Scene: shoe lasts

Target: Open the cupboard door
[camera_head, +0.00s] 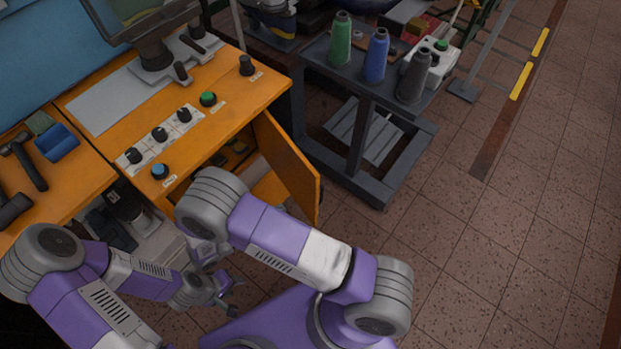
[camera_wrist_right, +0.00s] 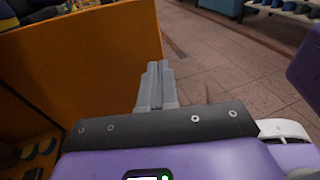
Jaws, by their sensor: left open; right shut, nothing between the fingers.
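The orange cupboard door (camera_head: 291,168) stands swung open from the front of the orange cabinet (camera_head: 235,117), with a dark opening beside it. In the right wrist view the door (camera_wrist_right: 95,55) fills the left, and its free edge ends near the fingers. My right gripper (camera_wrist_right: 156,80) is shut and empty there, close to that edge; I cannot tell whether it touches. In the head view it is hidden behind my right arm. My left gripper (camera_head: 234,294) is open and empty, low in front of the cabinet.
A grey trolley (camera_head: 361,112) with green, blue and grey thread cones stands right of the door. Knobs and a monitor stand on the cabinet top. Several coloured items lie inside the cupboard (camera_wrist_right: 38,150). Tiled floor to the right (camera_head: 490,240) is clear.

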